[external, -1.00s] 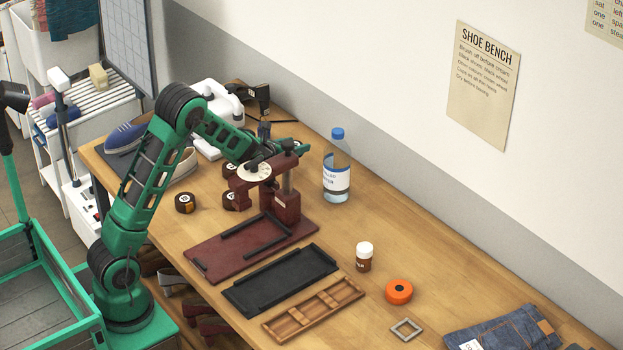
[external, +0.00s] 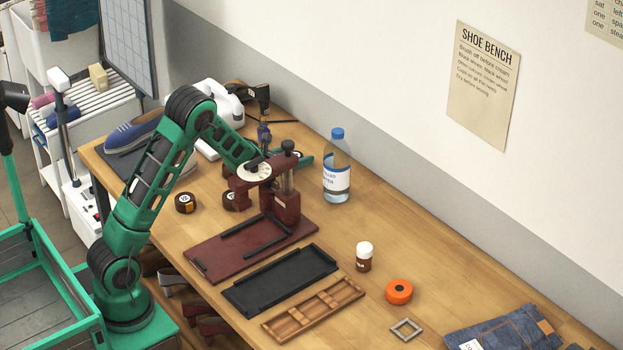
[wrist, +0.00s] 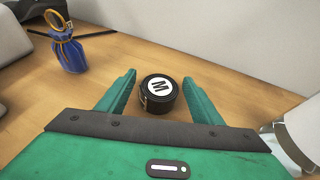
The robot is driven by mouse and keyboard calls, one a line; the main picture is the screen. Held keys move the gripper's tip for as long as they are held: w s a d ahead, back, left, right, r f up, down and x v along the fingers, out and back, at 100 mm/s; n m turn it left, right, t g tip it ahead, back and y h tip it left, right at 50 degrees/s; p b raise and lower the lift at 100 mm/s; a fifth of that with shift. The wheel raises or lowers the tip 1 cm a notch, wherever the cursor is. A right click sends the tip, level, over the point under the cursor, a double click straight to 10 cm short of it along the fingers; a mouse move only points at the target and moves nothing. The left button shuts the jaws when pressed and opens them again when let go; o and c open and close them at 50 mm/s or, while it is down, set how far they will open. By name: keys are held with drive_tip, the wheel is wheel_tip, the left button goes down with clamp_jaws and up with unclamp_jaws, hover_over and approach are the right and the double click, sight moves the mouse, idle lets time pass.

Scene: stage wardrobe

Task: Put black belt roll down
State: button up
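In the wrist view the black belt roll (wrist: 158,90), its pale top marked "M", sits upright on the wooden bench. It is between the two green fingers of my gripper (wrist: 158,84). The fingers are spread, with a narrow gap on each side of the roll, so my gripper is open around it. In the external view my gripper (external: 303,161) is low over the bench, behind the dark red press and left of the bottle. The press and arm hide the roll there.
The dark red press (external: 285,205) stands close in front of my gripper. A water bottle (external: 337,175) is to its right, and a blue pouch (wrist: 70,52) is nearby. Two dark rolls (external: 185,203) (external: 229,203) and several trays (external: 280,280) lie nearer.

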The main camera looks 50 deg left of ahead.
drive_tip(key=s+r, duration=0.1)
drive_tip(key=s+d+r, duration=0.1)
drive_tip(key=shift+s+r, duration=0.25)
drive_tip(key=shift+s, duration=0.1)
wheel_tip(320, 180, up, 6)
drive_tip(key=shift+a+f, duration=0.1)
idle(0.3)
